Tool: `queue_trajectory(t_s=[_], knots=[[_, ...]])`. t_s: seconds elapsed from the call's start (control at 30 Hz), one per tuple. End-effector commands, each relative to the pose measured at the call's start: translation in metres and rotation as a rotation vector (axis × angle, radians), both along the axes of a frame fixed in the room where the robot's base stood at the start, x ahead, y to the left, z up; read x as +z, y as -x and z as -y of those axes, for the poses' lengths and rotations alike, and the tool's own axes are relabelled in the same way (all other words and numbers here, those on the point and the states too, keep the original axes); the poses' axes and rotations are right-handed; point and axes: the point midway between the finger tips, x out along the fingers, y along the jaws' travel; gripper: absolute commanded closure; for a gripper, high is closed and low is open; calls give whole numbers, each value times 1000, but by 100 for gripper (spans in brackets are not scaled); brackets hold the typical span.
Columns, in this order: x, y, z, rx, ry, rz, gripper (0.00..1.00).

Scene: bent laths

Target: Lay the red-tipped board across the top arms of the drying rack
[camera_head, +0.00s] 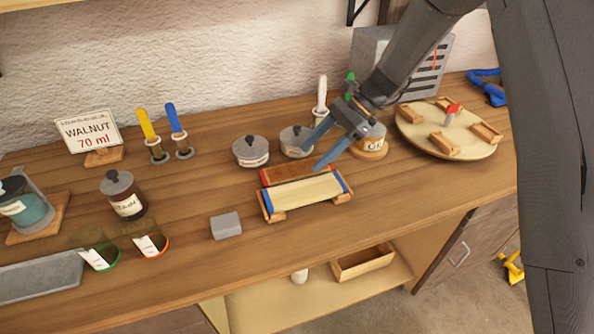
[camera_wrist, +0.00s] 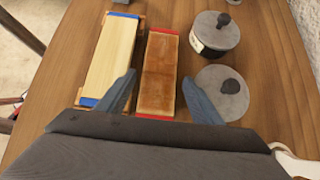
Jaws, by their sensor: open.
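The red-tipped board (camera_head: 300,172) is a brown, flat lath with red ends, lying just behind a pale blue-tipped board (camera_head: 305,191). Whether it rests on the same wooden supports is unclear. In the wrist view the red-tipped board (camera_wrist: 160,75) runs up the picture, right of the blue-tipped board (camera_wrist: 111,58). My gripper (camera_head: 312,157) is open and empty, above the red-tipped board. In the wrist view its two blue-grey fingers (camera_wrist: 160,77) stand either side of that board. No touch can be seen. I cannot make out a drying rack in either view.
Lidded pots (camera_head: 250,151) stand close behind the boards. A round turntable (camera_head: 425,137) with wooden blocks is at right. A grey block (camera_head: 225,226) and glass cups (camera_head: 149,240) are at left. The bench front right of the boards is clear.

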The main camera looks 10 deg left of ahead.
Motion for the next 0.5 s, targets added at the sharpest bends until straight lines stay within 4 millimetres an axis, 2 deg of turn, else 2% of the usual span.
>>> queue_trajectory(t_s=[0.17, 0.5], knots=[[-6, 6, -8, 0, 1, -1, 40], [-33, 22, -34, 2, 1, 2, 40]])
